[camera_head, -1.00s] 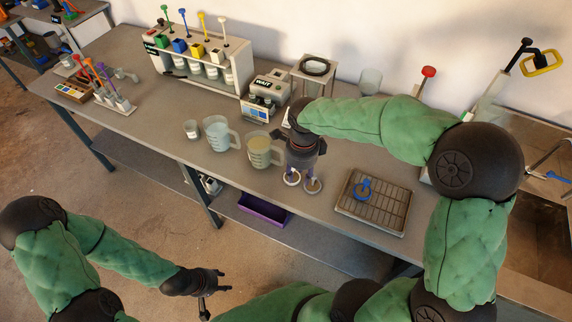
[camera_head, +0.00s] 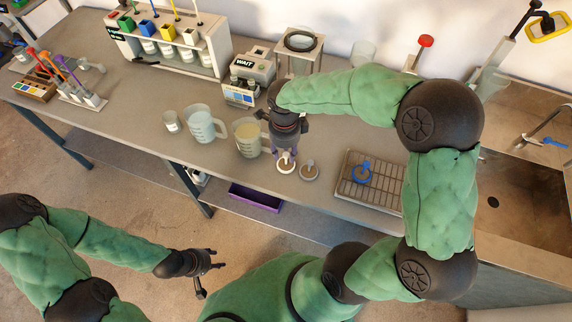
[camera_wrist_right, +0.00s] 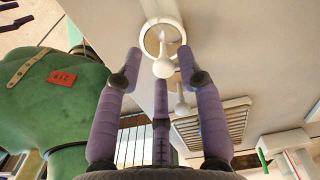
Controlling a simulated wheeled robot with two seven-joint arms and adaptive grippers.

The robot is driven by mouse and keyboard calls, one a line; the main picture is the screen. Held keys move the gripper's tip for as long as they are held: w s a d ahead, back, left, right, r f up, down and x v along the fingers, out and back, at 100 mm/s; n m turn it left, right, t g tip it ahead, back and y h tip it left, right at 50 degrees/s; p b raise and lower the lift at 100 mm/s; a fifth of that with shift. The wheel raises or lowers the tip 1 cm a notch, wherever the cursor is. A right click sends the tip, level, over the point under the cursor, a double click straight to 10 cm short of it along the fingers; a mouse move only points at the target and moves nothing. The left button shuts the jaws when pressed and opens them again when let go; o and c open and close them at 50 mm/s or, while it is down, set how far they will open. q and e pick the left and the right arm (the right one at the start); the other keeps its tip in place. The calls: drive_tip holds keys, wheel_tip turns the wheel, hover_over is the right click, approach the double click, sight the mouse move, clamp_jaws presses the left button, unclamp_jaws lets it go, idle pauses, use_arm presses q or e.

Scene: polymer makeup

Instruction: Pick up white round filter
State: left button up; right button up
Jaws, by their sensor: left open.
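The white round filter (camera_head: 286,166) lies flat on the bench near its front edge, with an upright knob handle. It also shows in the right wrist view as a white ring with a pale knob (camera_wrist_right: 163,67). My right gripper (camera_head: 284,153) is just above and behind it, fingers pointing down. In the right wrist view its purple fingers (camera_wrist_right: 160,68) are spread apart around the knob, with nothing visibly gripped. A similar grey disc (camera_head: 309,172) lies just right of the filter. My left gripper (camera_head: 207,266) is open and empty, low in front of the bench.
A metal rack (camera_head: 386,186) with a blue-handled piece (camera_head: 362,173) lies to the right. A yellowish beaker (camera_head: 248,138) stands close left of my right gripper, with a clear beaker (camera_head: 203,125) beyond. The WAIT device (camera_head: 247,80) is behind.

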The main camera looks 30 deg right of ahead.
sight(286, 154)
drive_tip(key=f+b, duration=0.1)
drive_tip(key=f, duration=0.3)
drive_tip(key=shift+d+f+b, duration=0.2)
drive_tip(key=shift+b, duration=0.15)
drive_tip(key=shift+r, duration=0.1)
clamp_jaws()
